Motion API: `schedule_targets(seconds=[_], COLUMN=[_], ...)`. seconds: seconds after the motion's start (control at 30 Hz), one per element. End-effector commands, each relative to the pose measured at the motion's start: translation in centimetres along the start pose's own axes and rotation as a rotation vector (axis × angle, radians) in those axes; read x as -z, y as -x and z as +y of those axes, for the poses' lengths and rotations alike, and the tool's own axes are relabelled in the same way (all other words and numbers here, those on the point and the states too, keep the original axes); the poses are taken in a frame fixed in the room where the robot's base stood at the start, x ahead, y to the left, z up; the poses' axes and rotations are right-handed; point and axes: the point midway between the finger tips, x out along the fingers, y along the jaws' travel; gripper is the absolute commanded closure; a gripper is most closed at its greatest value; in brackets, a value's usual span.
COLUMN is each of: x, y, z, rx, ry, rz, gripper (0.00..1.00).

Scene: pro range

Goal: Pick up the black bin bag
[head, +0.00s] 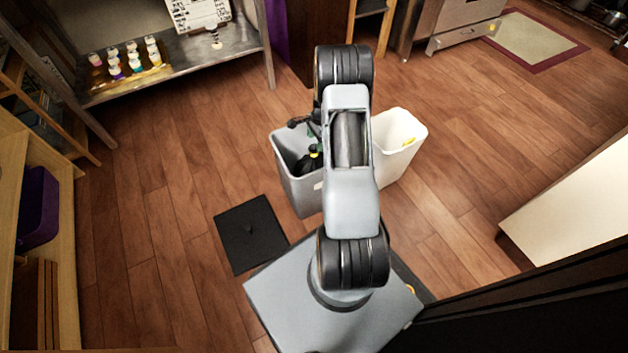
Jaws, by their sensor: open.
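A black bin bag (307,165) sits inside a grey bin (303,200) in the middle of the head view. A small yellow part shows at its top, and a bit of green is close by. My arm hides its right side. My gripper (300,123) shows as a small dark shape at the bin's far rim, left of my arm. Its jaws are open, and most of it is hidden behind the arm. I cannot tell whether it touches the bag.
A white bin (405,130) with something yellow inside stands right of the grey one. A flat black square (250,235) lies on the wooden floor at left. A metal table (190,62) with bottles is at the back left. A white-topped unit (575,205) is at right.

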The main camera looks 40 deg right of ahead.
Motion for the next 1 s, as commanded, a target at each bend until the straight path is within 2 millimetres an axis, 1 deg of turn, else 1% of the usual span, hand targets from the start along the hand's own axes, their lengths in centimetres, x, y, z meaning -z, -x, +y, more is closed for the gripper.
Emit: schedule_targets(seconds=[0.03, 0.27, 0.37, 0.5, 0.63, 0.7, 0.9, 1.0], x=[0.0, 0.0, 0.0, -0.1, -0.2, -0.2, -0.2, -0.2], y=[-0.5, -1.3, -2.3, -4.4, -5.8, -6.1, -6.0, -6.0], z=[0.0, 0.0, 0.0, -0.1, -0.1, -0.2, -0.2, -0.2], rx=[0.000, -0.001, -0.002, -0.001, -0.001, -0.001, 0.000, 0.000], ry=[0.001, 0.001, 0.001, 0.002, 0.002, 0.002, 0.001, 0.001], rz=[0.000, 0.000, -0.001, 0.000, 0.000, 0.000, 0.000, 0.000], gripper=[0.36, 0.36, 0.36, 0.36, 0.36, 0.36, 0.36, 0.46])
